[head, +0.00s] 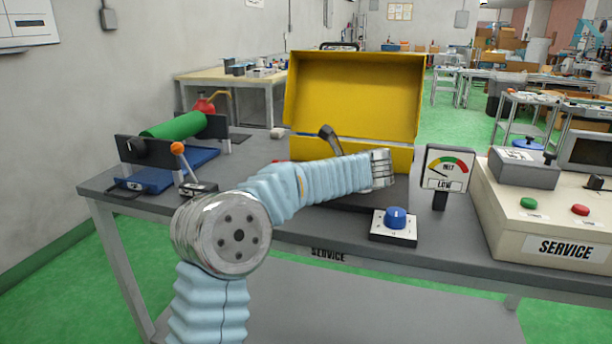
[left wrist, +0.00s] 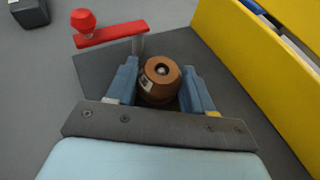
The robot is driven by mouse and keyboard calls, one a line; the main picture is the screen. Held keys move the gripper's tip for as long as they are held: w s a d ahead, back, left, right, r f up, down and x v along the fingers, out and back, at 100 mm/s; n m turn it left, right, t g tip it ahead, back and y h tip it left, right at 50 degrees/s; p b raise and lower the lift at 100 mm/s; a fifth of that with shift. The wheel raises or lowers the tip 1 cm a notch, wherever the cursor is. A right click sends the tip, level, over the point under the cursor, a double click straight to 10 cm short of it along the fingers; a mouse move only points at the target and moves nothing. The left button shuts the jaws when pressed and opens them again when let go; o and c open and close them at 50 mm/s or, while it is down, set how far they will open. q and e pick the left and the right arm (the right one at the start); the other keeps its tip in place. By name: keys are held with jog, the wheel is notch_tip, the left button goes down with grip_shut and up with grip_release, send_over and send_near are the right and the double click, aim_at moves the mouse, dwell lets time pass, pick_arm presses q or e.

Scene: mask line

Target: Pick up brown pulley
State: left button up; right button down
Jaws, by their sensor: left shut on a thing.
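The brown pulley (left wrist: 160,80) shows in the left wrist view as a round brown piece with a metal centre and a small pale label on its side. My left gripper (left wrist: 160,88) has one blue finger on each side of the pulley and is shut on it, above a dark plate (left wrist: 95,75). In the head view my left arm reaches over the table in front of the yellow box, and its wrist hides the fingers and the pulley. My right gripper is in neither view.
An open yellow box (head: 355,95) stands just behind my left wrist. A red crank handle (left wrist: 110,34) is close to the left finger. A blue knob (head: 396,218), a gauge (head: 446,168) and a service console (head: 555,220) are to the right. A green roller (head: 175,126) is at left.

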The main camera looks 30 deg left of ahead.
pick_arm(q)
jog(key=shift+c, duration=0.9)
jog(key=shift+r, duration=0.1)
